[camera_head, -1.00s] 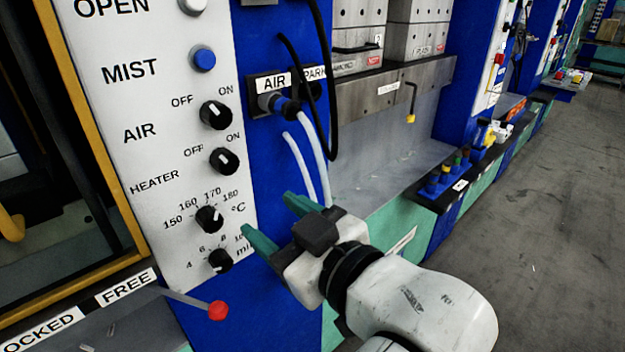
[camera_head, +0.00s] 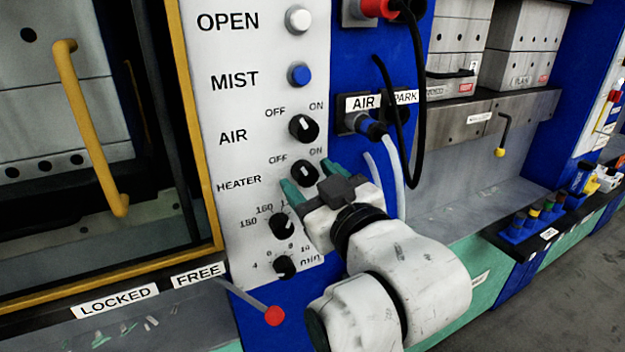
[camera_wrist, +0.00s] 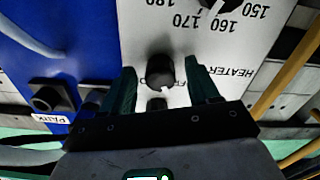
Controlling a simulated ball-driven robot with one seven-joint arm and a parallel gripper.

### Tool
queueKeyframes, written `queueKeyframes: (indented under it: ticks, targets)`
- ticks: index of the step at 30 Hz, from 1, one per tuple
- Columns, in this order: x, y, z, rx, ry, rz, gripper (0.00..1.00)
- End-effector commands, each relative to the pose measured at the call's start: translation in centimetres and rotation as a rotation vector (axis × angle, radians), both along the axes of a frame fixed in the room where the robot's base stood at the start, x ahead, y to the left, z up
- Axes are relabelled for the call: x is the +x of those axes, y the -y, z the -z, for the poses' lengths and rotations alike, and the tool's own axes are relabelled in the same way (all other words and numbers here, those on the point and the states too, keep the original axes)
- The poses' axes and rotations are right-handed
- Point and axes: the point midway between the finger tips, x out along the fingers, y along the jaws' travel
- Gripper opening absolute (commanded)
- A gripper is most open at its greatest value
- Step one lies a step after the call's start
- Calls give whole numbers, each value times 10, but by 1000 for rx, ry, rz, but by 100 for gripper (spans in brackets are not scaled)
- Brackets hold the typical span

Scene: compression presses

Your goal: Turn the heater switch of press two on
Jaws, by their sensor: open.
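The heater switch (camera_head: 305,173) is a round black knob with a white mark on the white panel (camera_head: 235,130), between the OFF and ON labels. In the wrist view, which is upside down, the heater knob (camera_wrist: 160,71) has its mark toward the OFF side. My gripper (camera_head: 309,176) is open at the panel, its green fingers to either side of the knob. In the wrist view my gripper (camera_wrist: 160,67) has a fingertip on each side of the knob, with gaps visible. Contact cannot be told.
The air knob (camera_head: 303,128) is just above, and the temperature dial (camera_head: 282,225) and timer dial (camera_head: 285,266) are below. An air plug with hoses (camera_head: 371,128) is close on the right. A red-tipped lever (camera_head: 274,316) sticks out below. A yellow door handle (camera_head: 90,130) is at left.

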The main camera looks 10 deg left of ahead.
Motion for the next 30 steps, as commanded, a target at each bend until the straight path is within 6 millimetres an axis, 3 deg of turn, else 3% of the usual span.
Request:
queueKeyframes:
  ticks: [8,25,30]
  targets:
    - [1,-1,0,1,1,0,60]
    - [1,-1,0,0,0,0,7]
    - [1,-1,0,4,-3,0,4]
